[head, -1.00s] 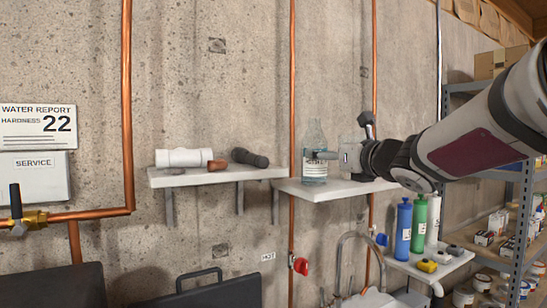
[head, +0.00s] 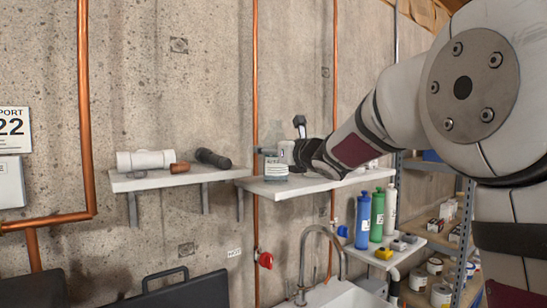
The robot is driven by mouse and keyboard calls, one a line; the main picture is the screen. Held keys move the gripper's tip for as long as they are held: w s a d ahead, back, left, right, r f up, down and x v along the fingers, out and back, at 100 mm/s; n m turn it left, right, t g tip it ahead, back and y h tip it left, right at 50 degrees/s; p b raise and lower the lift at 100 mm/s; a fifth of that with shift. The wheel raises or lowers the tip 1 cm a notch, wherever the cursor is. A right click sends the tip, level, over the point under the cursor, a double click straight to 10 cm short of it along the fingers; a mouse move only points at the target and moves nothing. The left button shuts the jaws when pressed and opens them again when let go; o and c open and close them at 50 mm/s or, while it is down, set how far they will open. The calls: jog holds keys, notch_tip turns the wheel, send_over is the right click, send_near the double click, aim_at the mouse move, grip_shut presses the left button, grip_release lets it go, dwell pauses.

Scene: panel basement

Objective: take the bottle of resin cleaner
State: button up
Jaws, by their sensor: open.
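A clear bottle with a pale label (head: 275,170) stands on the right-hand white wall shelf (head: 310,186), near its left end. The label is too small to read surely. My gripper (head: 270,153) is open at the bottle's upper part, reaching in from the right. The bottle's neck and cap are hidden or lost against the gripper. I cannot tell whether the fingers touch the bottle or stand around it. My arm covers the shelf's right part.
The left shelf holds a white pipe fitting (head: 145,159), a copper piece (head: 180,168) and a dark cylinder (head: 213,158). Copper pipes (head: 256,110) run up the wall. Below are a sink faucet (head: 322,245) and blue (head: 363,220) and green (head: 377,215) bottles.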

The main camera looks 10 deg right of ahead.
aim_at(280, 135)
jog(key=c, duration=1.5)
jog(key=shift+r, duration=0.2)
jog(key=shift+s+r, duration=0.1)
jog(key=shift+r, duration=1.6)
jog(key=shift+s+a+r+b, duration=0.2)
jog(key=shift+s+a+b, duration=0.15)
jog(key=shift+s, duration=2.25)
jog(key=shift+s+a+r+b, duration=0.25)
jog(key=shift+s+b, duration=0.1)
jog(key=shift+s, duration=2.25)
jog(key=shift+s+a+r+b, duration=0.2)
jog(key=shift+s+a+b, duration=0.15)
jog(key=shift+s, duration=2.25)
